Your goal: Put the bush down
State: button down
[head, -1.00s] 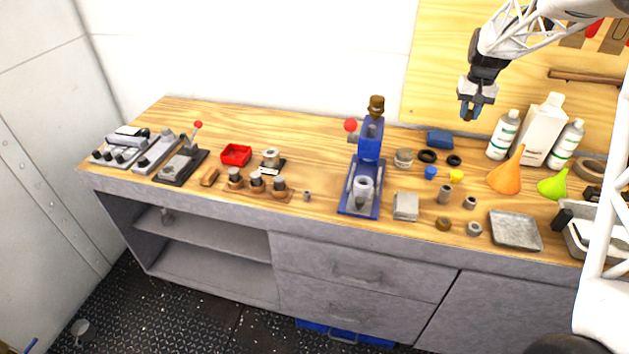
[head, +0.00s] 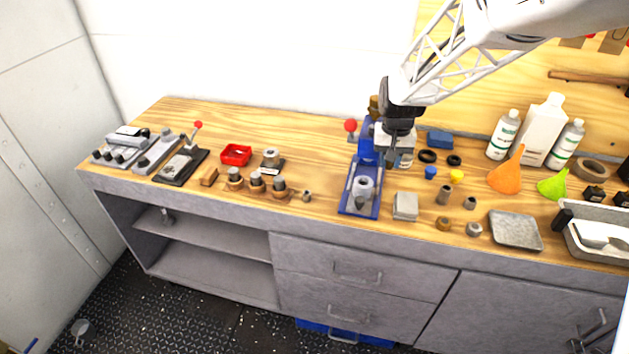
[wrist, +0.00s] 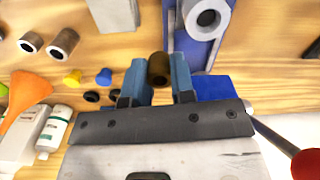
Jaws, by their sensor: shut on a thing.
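My gripper (head: 392,148) hangs above the bench beside the blue arbor press, on its right. In the wrist view its two blue fingers (wrist: 164,80) are shut on a dark bronze bush (wrist: 158,66), which shows between their tips. In the head view the held bush is hard to make out against the dark gripper. The bush is apart from the bench top as far as the wrist view shows. The blue press (head: 360,188) has a grey ring-shaped cup on its base, also visible in the wrist view (wrist: 205,18).
The press lever's red ball (head: 350,125) sticks up near my gripper. Bottles (head: 503,136), an orange funnel (head: 506,175) and a metal tray (head: 515,230) are farther right.

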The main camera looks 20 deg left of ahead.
jog(key=shift+n, duration=0.6)
jog(key=s+a+f, duration=0.2)
jog(key=s+a, duration=0.1)
jog(key=a, duration=0.1)
jog(key=s+a+f, duration=0.2)
jog(key=s+a, duration=0.2)
jog(key=s+a+f, duration=0.1)
jog(key=s+a, duration=0.2)
jog(key=a, duration=0.1)
jog(key=shift+s+f, duration=0.25)
jog(key=shift+f, duration=0.15)
jog(key=shift+s+a+f, duration=0.35)
jog(key=shift+s+a, duration=0.05)
jog(key=shift+a, duration=0.25)
send_over(314, 180)
jog(key=shift+d+f, duration=0.1)
jog(key=shift+f, duration=0.65)
jog(key=shift+f, duration=1.75)
jog(key=shift+f, duration=0.1)
